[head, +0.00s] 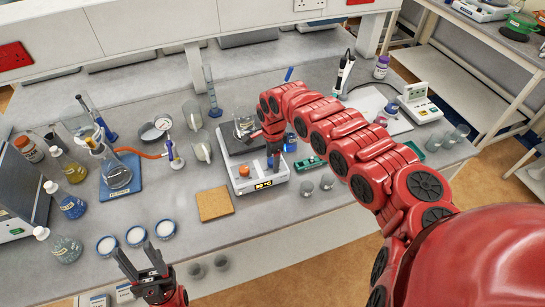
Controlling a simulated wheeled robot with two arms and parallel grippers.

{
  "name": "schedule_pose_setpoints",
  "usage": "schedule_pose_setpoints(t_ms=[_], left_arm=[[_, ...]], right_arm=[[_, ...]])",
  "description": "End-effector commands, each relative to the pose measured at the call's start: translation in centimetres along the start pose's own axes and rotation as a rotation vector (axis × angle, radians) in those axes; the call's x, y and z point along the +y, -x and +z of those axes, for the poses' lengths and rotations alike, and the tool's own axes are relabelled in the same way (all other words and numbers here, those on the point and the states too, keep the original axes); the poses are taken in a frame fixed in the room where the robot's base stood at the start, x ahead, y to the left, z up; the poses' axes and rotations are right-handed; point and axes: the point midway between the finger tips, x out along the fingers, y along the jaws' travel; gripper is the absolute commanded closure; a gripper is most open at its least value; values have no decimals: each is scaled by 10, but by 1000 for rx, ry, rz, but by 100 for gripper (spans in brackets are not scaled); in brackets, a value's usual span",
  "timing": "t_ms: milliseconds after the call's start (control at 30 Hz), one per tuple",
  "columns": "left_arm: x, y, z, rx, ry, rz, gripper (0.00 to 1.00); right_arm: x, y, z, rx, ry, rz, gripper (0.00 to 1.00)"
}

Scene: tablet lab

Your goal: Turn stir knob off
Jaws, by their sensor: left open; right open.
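The stirrer hot plate (252,183) is a white unit with a dark top plate and a lit yellow display on its front. A glass beaker (243,127) stands on the top plate. An orange-red knob (244,171) shows on the left of its front panel. My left gripper (139,264) is open and empty at the bench's front edge, lower left.
A cork mat (215,203) lies left of the stirrer. A flask (117,175) on a blue base and several bottles stand at left. White dishes (136,236) lie near the front. Bare bench lies between the dishes and mat.

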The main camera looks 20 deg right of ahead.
Motion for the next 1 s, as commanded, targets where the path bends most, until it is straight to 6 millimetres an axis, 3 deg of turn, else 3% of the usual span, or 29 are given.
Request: schedule_pose_setpoints(t_ms=[133,533,1000], left_arm=[[0,0,0,0,0,0,50],[0,0,0,0,0,0,50],[0,0,0,0,0,0,50]], right_arm=[[0,0,0,0,0,0,29],[0,0,0,0,-1,1,100],[0,1,0,-3,77,0,100]])
